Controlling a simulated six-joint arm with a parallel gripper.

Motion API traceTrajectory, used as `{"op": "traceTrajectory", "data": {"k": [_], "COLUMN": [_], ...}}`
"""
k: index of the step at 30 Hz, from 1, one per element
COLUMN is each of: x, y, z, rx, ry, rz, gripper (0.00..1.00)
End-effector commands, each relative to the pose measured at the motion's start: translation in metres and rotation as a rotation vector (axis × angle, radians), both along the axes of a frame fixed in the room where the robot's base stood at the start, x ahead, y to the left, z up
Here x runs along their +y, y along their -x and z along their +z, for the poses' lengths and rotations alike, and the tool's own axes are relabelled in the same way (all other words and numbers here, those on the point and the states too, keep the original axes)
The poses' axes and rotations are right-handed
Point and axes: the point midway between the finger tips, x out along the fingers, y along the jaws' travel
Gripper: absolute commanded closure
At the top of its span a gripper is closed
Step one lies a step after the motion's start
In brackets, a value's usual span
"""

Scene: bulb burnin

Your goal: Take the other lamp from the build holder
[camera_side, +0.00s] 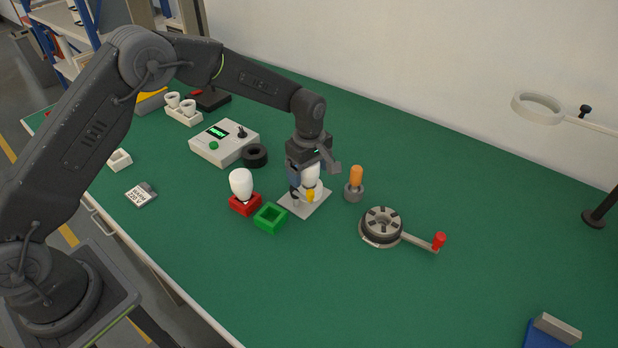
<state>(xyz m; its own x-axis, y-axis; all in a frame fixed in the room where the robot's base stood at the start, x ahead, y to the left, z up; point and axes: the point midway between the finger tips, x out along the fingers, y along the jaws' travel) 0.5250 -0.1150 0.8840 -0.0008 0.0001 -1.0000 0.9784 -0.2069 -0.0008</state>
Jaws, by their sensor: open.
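My gripper (305,187) points down over a light grey plate (319,207), with its jaws open. A white lamp (312,174) stands upright at the plate, between or just behind the fingers, which partly hide it. A small yellow part (311,195) shows low at the gripper; I cannot tell whether it belongs to a finger or to the holder. Another white lamp (241,182) stands upright in a red square holder (245,207) left of my gripper. A green square holder (270,218) between them looks empty.
An orange-handled tool (356,177) stands in a grey cup close right of my gripper. A round crank fixture (382,226) lies farther right. A black ring (255,155) and a tester box (224,143) are behind left.

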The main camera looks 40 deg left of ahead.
Motion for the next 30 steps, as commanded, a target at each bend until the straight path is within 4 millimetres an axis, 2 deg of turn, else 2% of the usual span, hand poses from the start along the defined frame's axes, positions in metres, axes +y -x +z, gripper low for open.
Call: {"op": "traceTrajectory", "data": {"k": [3, 8, 24, 30], "x": [-0.0003, -0.0003, -0.0003, -0.0003], "y": [0.0001, 0.0000, 0.0000, -0.0001], "z": [-0.0081, -0.0078, -0.0074, -0.0072], "rx": [-0.001, -0.001, -0.001, -0.002], "ry": [0.000, 0.000, 0.000, 0.000], "rz": [0.000, -0.001, -0.001, -0.001], "gripper": [0.15, 0.15, 0.66, 0.68]}}
